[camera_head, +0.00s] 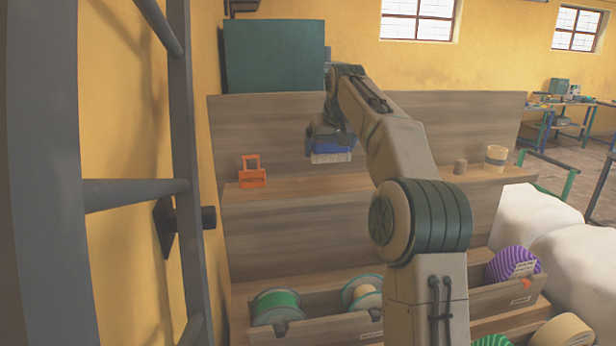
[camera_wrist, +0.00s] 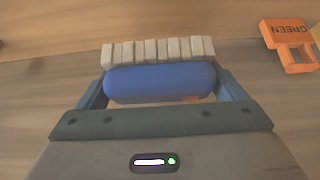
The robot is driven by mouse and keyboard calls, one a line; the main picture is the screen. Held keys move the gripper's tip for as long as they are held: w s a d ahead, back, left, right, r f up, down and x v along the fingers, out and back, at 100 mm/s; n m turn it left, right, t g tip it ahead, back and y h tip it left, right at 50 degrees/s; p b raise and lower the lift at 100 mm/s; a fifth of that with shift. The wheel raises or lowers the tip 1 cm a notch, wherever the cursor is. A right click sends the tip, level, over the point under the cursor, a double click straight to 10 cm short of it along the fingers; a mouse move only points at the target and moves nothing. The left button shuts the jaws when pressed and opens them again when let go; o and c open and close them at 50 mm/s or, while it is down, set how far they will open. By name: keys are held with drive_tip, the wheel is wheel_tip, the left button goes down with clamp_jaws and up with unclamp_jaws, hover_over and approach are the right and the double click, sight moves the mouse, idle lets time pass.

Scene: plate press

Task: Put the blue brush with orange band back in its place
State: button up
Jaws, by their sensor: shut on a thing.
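My gripper (camera_head: 331,145) is shut on the blue brush (camera_wrist: 160,82), with one finger at each end of its blue body. The brush also shows in the head view (camera_head: 332,147), below my gripper. Its pale bristle blocks (camera_wrist: 158,50) stick out along one side. A small orange patch shows at the edge of the body in the wrist view; the rest of any band is hidden. The brush is in front of the wooden back panel, and appears a little above the upper shelf (camera_head: 310,184).
An orange holder (camera_head: 252,175) stands left on the shelf; in the wrist view (camera_wrist: 290,45) it reads "GREEN". A small brown cylinder (camera_head: 460,167) and a pale roll (camera_head: 496,158) stand at right. Spools (camera_head: 277,307) lie in bins below. A ladder (camera_head: 185,170) rises at left.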

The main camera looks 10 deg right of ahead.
hover_over(304, 183)
drive_tip(key=s, duration=0.2)
wheel_tip(304, 183, down, 4)
drive_tip(key=shift+p, duration=0.4)
drive_tip(key=shift+f, duration=2)
drive_tip(key=shift+f, duration=0.15)
drive_tip(key=o, duration=0.7)
